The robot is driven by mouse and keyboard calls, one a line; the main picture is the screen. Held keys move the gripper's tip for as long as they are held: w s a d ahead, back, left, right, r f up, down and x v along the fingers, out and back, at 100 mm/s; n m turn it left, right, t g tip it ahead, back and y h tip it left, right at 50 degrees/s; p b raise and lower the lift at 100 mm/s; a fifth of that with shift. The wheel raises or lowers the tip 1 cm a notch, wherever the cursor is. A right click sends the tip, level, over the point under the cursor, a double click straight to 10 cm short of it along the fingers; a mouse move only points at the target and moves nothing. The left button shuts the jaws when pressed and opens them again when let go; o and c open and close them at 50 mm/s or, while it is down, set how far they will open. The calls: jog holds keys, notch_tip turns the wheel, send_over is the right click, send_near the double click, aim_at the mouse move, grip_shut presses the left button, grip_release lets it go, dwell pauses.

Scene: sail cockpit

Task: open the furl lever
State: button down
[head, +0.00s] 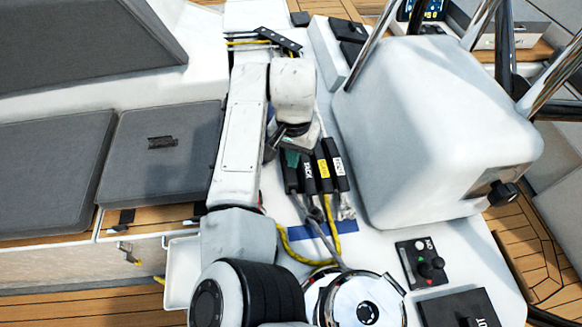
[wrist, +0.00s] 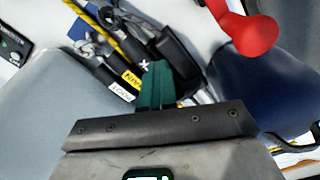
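A row of several dark clutch levers stands on the white deck. In the head view they include one with a yellow label (head: 323,169), one with a white label (head: 338,167) and a leftmost one (head: 290,178) with no readable label. The labels are too small to tell surely which is the furl lever. My gripper (head: 292,158) is over the far end of the leftmost lever. In the wrist view its teal fingers (wrist: 155,85) are together, beside a black lever (wrist: 180,58) and partly covering another label. Whether they touch a lever is hidden.
Yellow and grey ropes (head: 290,245) run from the levers to a winch (head: 365,305). A white pedestal (head: 430,130) stands close on the right. A grey seat cushion (head: 158,150) lies left of my arm. A red handle (wrist: 245,30) shows in the wrist view.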

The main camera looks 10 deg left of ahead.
jog(key=shift+f, duration=0.35)
jog(key=shift+w+a+r+p, duration=0.15)
jog(key=shift+w+r+p, duration=0.15)
jog(key=shift+w+r, duration=0.4)
jog(key=shift+r, duration=0.1)
jog(key=shift+w+a+r, duration=0.25)
jog(key=shift+w+r, duration=0.45)
jog(key=shift+w, duration=0.2)
jog(key=shift+s+d+r+p, duration=0.1)
jog(key=shift+s+r+p, duration=0.1)
jog(key=shift+s+p, duration=0.5)
notch_tip(320, 180, up, 6)
jog(key=s+p, duration=0.2)
jog(key=p, duration=0.7)
jog(key=shift+s+d+f+p, duration=0.15)
jog(key=shift+s+d+p, duration=0.15)
jog(key=shift+d, duration=0.1)
